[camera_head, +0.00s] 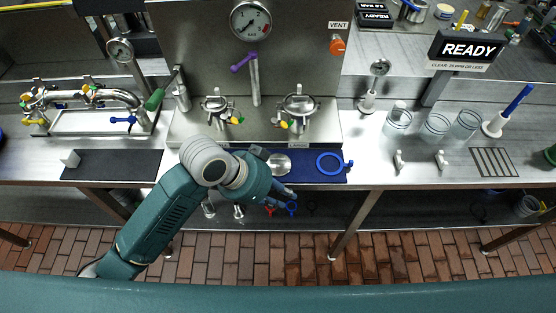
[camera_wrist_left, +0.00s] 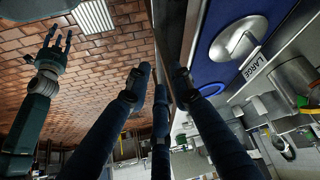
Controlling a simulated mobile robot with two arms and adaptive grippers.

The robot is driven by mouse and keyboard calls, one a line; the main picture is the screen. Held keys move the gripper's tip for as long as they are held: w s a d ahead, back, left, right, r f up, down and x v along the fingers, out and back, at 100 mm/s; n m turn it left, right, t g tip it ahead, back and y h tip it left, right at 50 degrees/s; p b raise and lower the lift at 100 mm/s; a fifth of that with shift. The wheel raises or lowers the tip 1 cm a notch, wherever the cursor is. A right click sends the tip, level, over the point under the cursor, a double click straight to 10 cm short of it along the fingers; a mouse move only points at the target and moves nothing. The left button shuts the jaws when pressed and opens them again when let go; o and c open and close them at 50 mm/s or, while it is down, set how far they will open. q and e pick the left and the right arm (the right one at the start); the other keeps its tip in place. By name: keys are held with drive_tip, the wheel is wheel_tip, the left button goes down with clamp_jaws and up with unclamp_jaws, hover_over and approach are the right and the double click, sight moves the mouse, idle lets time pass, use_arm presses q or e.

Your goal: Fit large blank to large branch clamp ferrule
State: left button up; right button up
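The large blank (camera_head: 279,163) is a silver disc lying on the blue mat (camera_head: 305,174). In the left wrist view the blank (camera_wrist_left: 225,45) shows a raised handle and a LARGE label (camera_wrist_left: 262,60) beside it. The large branch clamp ferrule (camera_head: 299,108) stands behind the mat, right of a smaller one. My left gripper (camera_head: 288,195) is at the counter's front edge, just in front of the blank and apart from it. In the left wrist view its fingers (camera_wrist_left: 160,88) are spread and empty. My right gripper (camera_wrist_left: 54,48) shows at the left, fingers spread, with nothing in it.
A blue ring (camera_head: 332,162) lies at the mat's right end. The smaller clamp (camera_head: 217,108) and a purple-handled valve (camera_head: 254,75) stand behind. Clear jars (camera_head: 435,124) and two white pegs (camera_head: 420,160) are to the right. A dark mat (camera_head: 115,165) lies left.

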use_arm(q)
drive_tip(key=w+r+m+g, duration=0.1)
drive_tip(key=w+r+m, duration=0.3)
drive_tip(key=m+g+y+p, duration=0.1)
drive_tip(key=y, duration=0.1)
approach(277, 159)
drive_tip(key=x, duration=0.3)
drive_tip(key=shift+w+d, duration=0.1)
drive_tip(key=shift+w, duration=0.1)
drive_tip(key=shift+s+d+f+p, duration=0.1)
drive_tip(key=shift+d+f+p, duration=0.1)
drive_tip(key=shift+f+p, duration=0.4)
drive_tip(key=p+x, duration=0.1)
drive_tip(key=x, duration=0.2)
drive_tip(key=shift+s+f, duration=0.15)
drive_tip(key=shift+f, duration=0.2)
drive_tip(key=shift+d+f+h, duration=0.2)
drive_tip(key=shift+f+h, duration=0.1)
drive_tip(key=shift+f, duration=0.05)
use_arm(e)
wheel_tip(277, 159, up, 4)
drive_tip(key=shift+w+d+f, duration=0.15)
drive_tip(key=shift+f, duration=0.1)
use_arm(q)
drive_tip(key=shift+c, duration=0.5)
clamp_jaws()
use_arm(e)
drive_tip(key=shift+d, duration=0.1)
